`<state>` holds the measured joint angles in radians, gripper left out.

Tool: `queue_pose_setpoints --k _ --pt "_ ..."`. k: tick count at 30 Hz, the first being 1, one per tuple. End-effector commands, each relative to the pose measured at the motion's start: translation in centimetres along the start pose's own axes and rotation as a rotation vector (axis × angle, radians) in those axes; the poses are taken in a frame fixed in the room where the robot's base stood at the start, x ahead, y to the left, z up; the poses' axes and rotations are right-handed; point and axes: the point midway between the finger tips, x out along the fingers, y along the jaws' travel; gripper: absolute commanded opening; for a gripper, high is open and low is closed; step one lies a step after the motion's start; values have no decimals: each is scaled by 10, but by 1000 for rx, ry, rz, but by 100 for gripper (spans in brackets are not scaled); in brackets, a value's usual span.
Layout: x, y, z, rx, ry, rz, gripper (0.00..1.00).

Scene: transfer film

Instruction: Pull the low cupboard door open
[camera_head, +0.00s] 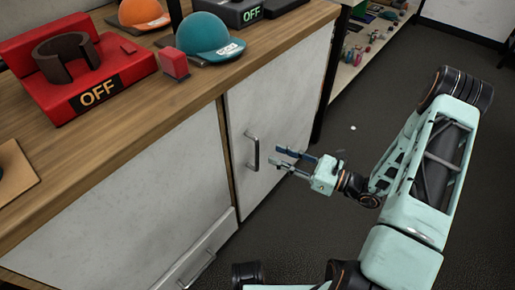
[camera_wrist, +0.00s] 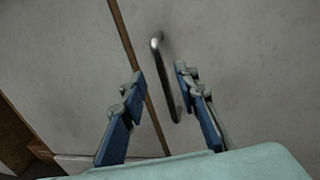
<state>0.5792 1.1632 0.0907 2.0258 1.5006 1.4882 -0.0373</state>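The low cupboard door (camera_head: 280,115) is a pale grey panel under the wooden counter, and it looks shut. Its metal bar handle (camera_head: 252,150) runs upright near the door's left edge. My gripper (camera_head: 281,160) is just right of the handle in the head view, with its fingers pointing at it. In the wrist view my gripper (camera_wrist: 158,82) is open, and the handle (camera_wrist: 157,65) shows between and beyond the two blue fingers, closer to the right one. I cannot tell whether the handle is inside the fingers' reach. Nothing is held.
The wooden counter (camera_head: 150,105) carries a red box marked OFF (camera_head: 95,85), a teal cap (camera_head: 205,40) and an orange cap (camera_head: 143,13). A lower drawer handle (camera_head: 197,268) is at the bottom left. Dark floor (camera_head: 400,75) right of the cupboard is mostly clear.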

Motion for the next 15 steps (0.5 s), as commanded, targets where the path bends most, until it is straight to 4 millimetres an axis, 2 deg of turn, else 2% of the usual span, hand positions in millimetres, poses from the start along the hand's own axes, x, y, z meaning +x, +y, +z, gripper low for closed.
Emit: queue_pose_setpoints --k 3,9,15 --pt "25 2 -2 -2 1 7 28" --pt "60 2 -2 -2 3 6 28" --pt "80 1 -2 -2 3 4 28"
